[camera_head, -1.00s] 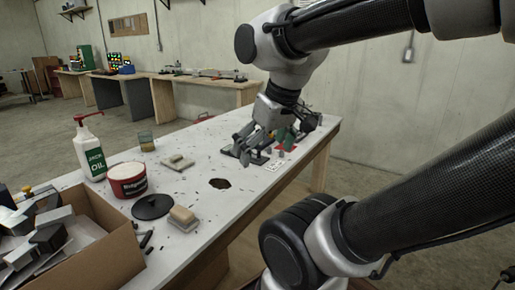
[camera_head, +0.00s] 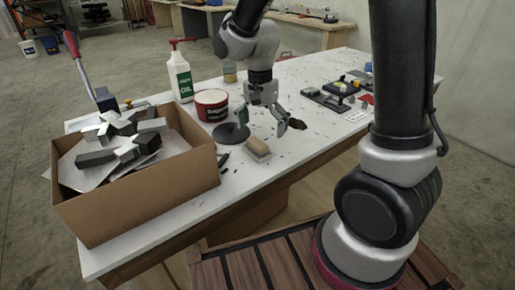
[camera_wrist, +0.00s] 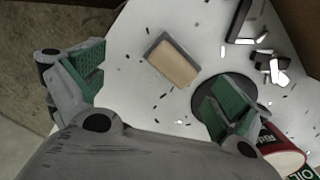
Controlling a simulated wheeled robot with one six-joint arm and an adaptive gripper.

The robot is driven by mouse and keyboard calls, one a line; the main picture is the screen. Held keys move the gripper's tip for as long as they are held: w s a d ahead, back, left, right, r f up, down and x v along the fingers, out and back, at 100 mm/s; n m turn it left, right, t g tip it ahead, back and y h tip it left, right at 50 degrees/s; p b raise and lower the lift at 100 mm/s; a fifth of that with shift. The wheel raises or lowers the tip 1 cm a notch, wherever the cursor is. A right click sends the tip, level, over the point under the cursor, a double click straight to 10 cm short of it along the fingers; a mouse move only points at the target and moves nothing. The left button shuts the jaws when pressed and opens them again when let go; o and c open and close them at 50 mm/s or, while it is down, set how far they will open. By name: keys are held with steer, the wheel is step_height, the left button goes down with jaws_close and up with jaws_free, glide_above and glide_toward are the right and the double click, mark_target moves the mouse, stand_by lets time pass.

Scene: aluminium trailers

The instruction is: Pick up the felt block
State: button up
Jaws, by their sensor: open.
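The felt block (camera_head: 257,149), tan on top with a grey layer beneath, lies on the white worktable (camera_head: 285,155) near its front edge. It also shows in the wrist view (camera_wrist: 173,62), tilted diagonally across the upper middle. My gripper (camera_head: 264,125) is open and empty, just beyond the block in the head view. In the wrist view, its green-padded fingers (camera_wrist: 158,88) are spread wide, and the block lies ahead, between their lines and apart from both.
A round black lid (camera_head: 231,134) lies left of the block, beside a red tub (camera_head: 212,105). A white oil bottle (camera_head: 180,78) stands behind. A cardboard box (camera_head: 140,205) of metal pieces is at left.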

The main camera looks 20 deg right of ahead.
mark_target(259, 141)
steer(key=shift+w+a+r+m+t, duration=0.15)
steer(key=shift+w+m, duration=0.2)
steer(key=shift+m, duration=0.25)
steer(key=shift+w+a+r+m+t, duration=0.15)
steer(key=shift+w+m, duration=0.15)
steer(key=shift+m, duration=0.3)
steer(key=shift+w+a+m, duration=0.1)
steer(key=shift+w+m, duration=0.15)
steer(key=shift+m, duration=0.95)
steer(key=shift+f, duration=0.2)
step_height(259, 141, down, 7)
steer(key=shift+f, duration=0.2)
steer(key=shift+s, duration=0.1)
steer(key=c, duration=1.1)
steer(key=shift+c, duration=0.4)
